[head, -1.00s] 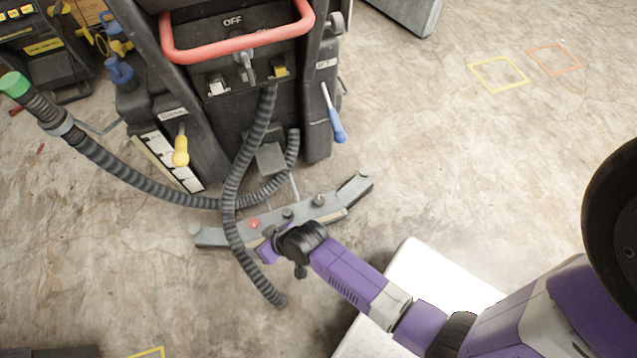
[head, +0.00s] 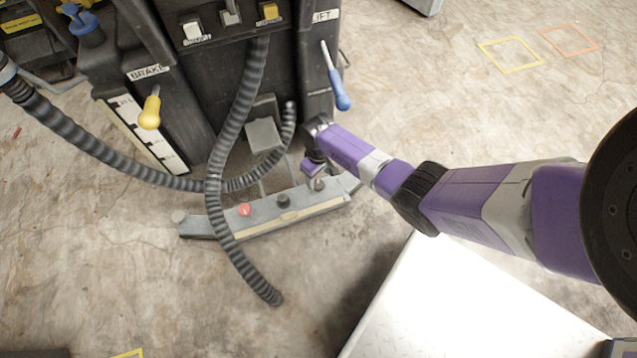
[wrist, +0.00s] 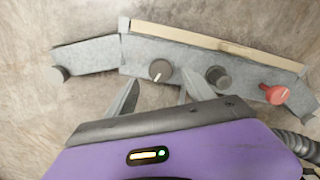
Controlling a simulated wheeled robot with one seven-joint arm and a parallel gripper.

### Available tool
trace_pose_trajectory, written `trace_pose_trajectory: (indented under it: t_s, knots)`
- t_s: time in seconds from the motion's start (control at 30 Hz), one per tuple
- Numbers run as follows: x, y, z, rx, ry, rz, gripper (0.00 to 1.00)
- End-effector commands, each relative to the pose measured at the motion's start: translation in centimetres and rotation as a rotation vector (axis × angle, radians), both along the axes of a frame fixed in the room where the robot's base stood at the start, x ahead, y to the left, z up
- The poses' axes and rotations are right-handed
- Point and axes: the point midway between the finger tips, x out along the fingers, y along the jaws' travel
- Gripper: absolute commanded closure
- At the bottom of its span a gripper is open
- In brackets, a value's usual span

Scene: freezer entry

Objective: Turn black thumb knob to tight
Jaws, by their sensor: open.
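Several knobs sit on a grey angled bar (head: 310,204) near the floor. One dark knob (wrist: 160,70) has a white pointer line on top; it shows beside my gripper in the head view (head: 318,184). A plain black thumb knob (wrist: 217,77) is to its right in the wrist view and also shows in the head view (head: 283,200). My gripper (wrist: 160,90) is open and empty. In the wrist view its fingertips lie just below the pointer knob, one towards each side. I cannot tell their height above it. In the head view my gripper (head: 314,170) is over the bar's right part.
A red knob (head: 245,209) is further along the bar, with grey knobs at its ends. A ribbed black hose (head: 230,130) crosses the bar's left part. The dark machine (head: 215,85) with yellow and blue levers stands behind. A white platform (head: 470,310) lies front right.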

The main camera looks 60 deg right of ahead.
Motion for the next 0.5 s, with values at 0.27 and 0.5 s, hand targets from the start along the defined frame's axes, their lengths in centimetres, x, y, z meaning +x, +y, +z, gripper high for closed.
trace_pose_trajectory:
  t_s: [0.27, 0.5]
  knots:
    - [0.1, 0.0, -3.7, -0.001, -0.001, 0.001, 0.39]
    - [0.1, 0.0, -4.3, 0.0, -0.002, 0.0, 0.39]
